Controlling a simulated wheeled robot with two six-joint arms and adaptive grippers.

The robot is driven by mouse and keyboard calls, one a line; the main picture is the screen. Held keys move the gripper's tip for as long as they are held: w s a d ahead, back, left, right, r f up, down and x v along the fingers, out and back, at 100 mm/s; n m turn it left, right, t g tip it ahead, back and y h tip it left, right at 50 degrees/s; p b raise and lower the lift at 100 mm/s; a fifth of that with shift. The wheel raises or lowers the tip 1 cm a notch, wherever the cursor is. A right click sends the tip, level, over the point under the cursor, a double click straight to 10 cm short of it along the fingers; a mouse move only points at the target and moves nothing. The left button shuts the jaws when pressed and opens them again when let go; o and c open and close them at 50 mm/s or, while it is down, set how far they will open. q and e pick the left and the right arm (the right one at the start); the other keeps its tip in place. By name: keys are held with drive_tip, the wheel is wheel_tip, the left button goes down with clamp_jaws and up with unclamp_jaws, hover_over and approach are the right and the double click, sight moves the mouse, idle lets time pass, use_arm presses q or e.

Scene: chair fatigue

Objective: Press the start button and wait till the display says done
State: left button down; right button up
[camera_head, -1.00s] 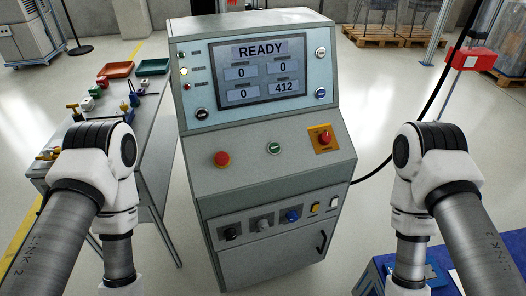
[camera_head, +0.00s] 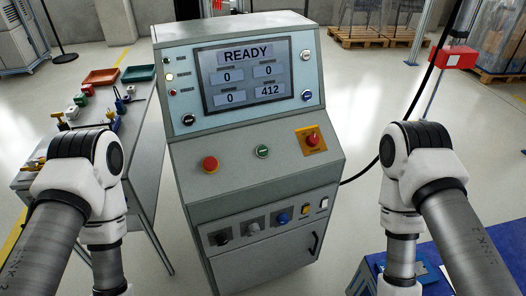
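The grey control console (camera_head: 185,165) stands upright in front of me. My two arms come in from the lower left and lower right, apart from the console. Both grippers are out of view below the frame.
A workbench (camera_head: 140,150) with a red tray (camera_head: 101,76), a green tray (camera_head: 138,73) and small parts stands on the left. A blue surface (camera_head: 437,262) lies at the lower right. A black cable (camera_head: 400,130) hangs right of the console. Pallets (camera_head: 370,37) stand at the back.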

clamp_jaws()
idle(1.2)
